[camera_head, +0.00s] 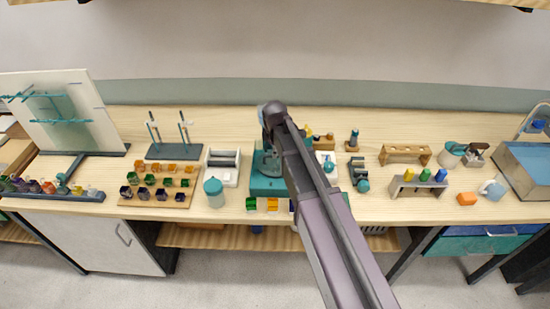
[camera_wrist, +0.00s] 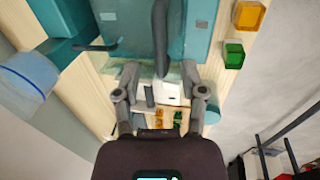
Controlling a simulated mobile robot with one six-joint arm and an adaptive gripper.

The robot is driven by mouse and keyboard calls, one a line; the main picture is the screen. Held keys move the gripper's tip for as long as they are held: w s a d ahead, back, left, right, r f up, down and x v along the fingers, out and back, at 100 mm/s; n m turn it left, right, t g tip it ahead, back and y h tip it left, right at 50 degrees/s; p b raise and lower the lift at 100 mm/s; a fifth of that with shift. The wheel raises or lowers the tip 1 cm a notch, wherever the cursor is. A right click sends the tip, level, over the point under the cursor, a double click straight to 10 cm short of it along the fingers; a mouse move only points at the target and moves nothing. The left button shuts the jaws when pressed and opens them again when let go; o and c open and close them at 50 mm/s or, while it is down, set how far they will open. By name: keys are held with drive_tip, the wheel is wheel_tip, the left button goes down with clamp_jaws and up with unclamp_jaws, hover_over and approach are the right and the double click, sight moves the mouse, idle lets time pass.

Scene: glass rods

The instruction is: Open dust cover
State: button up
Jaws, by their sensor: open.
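In the wrist view my gripper (camera_wrist: 160,82) is open, its two grey fingers spread apart. Ahead of it is a teal device (camera_wrist: 201,30) with a translucent teal panel (camera_wrist: 120,70), which looks like the dust cover. A dark curved bar (camera_wrist: 160,38) runs up the middle between the fingers; I cannot tell whether they touch it. No held object shows. In the head view the teal device (camera_head: 264,187) stands mid-bench, partly hidden by my arm. My gripper is not clearly visible there.
Left of the device are a teal-lidded jar (camera_head: 214,192), a white rack (camera_head: 222,166) and a wooden board of small blocks (camera_head: 158,190). Yellow and green blocks (camera_head: 262,204) lie at the front edge. To the right are a wooden rack (camera_head: 405,153) and a blue-grey box (camera_head: 525,168).

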drive_tip(key=shift+w+f+b, duration=0.2)
drive_tip(key=shift+f+b, duration=0.45)
drive_tip(key=shift+f, duration=0.15)
drive_tip(key=shift+w+f+b, duration=0.15)
drive_tip(key=shift+f+b, duration=0.45)
drive_tip(key=shift+f, duration=0.15)
clamp_jaws()
